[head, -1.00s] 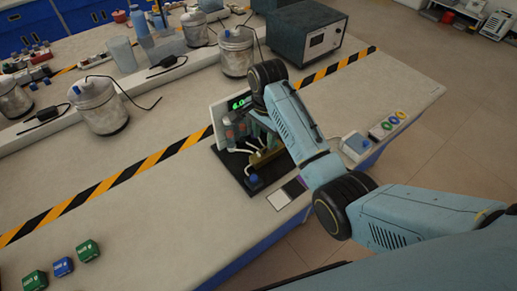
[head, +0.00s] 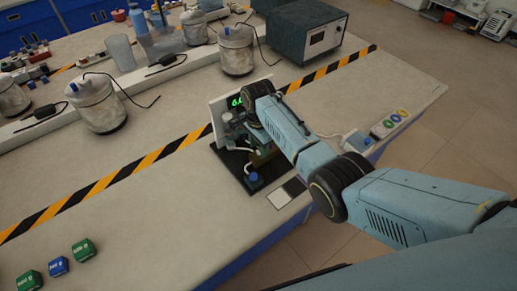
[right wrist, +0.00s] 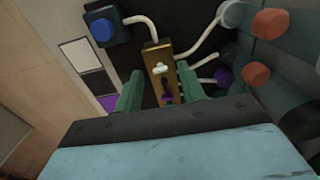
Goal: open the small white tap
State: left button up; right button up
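The small white tap (right wrist: 158,68) sits on a brass block (right wrist: 158,58) in the right wrist view. A second tap, dark purple (right wrist: 167,97), is on the same block, nearer to my gripper. My right gripper (right wrist: 160,84) is open, with its green fingers apart on either side of the block. I see nothing held between them. In the head view the brass block (head: 262,156) is partly covered by my right arm, and the white tap cannot be made out there. My left gripper is not in view.
The block stands on a black base with a blue knob (right wrist: 102,29), white tubes and red knobs (right wrist: 271,23) close by. A panel with a green readout (head: 236,101) stands behind. A grey box (head: 308,35) is farther back.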

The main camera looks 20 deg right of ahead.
jog(key=shift+f, duration=0.5)
grip_shut()
jog(key=shift+r+n+p, duration=0.2)
jog(key=shift+n+p, duration=0.7)
jog(key=shift+n, duration=0.1)
jog(key=shift+f+n+p, duration=0.2)
jog(key=shift+n+p, duration=0.35)
jog(key=shift+n, duration=0.75)
grip_release()
